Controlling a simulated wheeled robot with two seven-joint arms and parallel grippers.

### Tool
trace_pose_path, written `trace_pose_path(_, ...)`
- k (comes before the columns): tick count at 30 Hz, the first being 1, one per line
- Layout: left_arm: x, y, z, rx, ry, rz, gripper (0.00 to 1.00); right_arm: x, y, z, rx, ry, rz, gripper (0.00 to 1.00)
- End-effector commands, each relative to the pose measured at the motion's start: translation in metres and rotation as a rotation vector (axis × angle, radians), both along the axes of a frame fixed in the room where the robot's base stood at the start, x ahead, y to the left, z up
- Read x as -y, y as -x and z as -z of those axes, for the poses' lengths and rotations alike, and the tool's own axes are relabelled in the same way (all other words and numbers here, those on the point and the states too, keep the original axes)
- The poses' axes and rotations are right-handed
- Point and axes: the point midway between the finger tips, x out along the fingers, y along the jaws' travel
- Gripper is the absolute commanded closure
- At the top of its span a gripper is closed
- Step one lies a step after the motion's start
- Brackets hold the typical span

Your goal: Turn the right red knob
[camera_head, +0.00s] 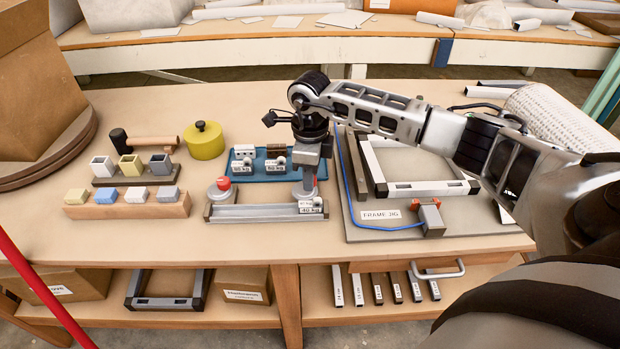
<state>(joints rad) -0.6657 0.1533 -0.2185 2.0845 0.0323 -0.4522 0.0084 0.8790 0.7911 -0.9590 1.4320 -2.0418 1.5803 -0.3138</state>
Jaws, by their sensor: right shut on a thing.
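My right gripper (307,183) points straight down over the right end of a grey bar-shaped fixture (262,213). Its fingers are shut on the right red knob (316,181), of which only a sliver of red shows beside the fingers. The rest of that knob is hidden by the gripper. The left red knob (224,183) stands free on its grey round base at the fixture's left end. A small label "40 kg" sits at the fixture's front right. My left gripper is not in view.
A blue tray (236,178) with labelled weights lies just behind the fixture. To the right is a frame jig board (470,223) with a blue cable and a metal frame (418,187). Left are small cups, coloured blocks, a mallet (150,141) and a yellow lidded pot (204,146).

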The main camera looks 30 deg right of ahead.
Motion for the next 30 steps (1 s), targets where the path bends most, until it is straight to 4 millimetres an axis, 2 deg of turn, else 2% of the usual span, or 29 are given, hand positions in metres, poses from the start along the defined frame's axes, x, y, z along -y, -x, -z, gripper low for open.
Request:
trace_pose_path(9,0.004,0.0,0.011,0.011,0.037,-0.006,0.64,0.0,-0.001,0.001,0.006,0.001,-0.3,0.96)
trace_pose_path(21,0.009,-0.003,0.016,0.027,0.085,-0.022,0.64,0.0,-0.002,0.0,0.007,0.0,-0.672,0.96)
trace_pose_path(30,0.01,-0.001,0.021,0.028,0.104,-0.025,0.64,0.0,-0.002,-0.001,0.007,0.0,-0.885,0.96)
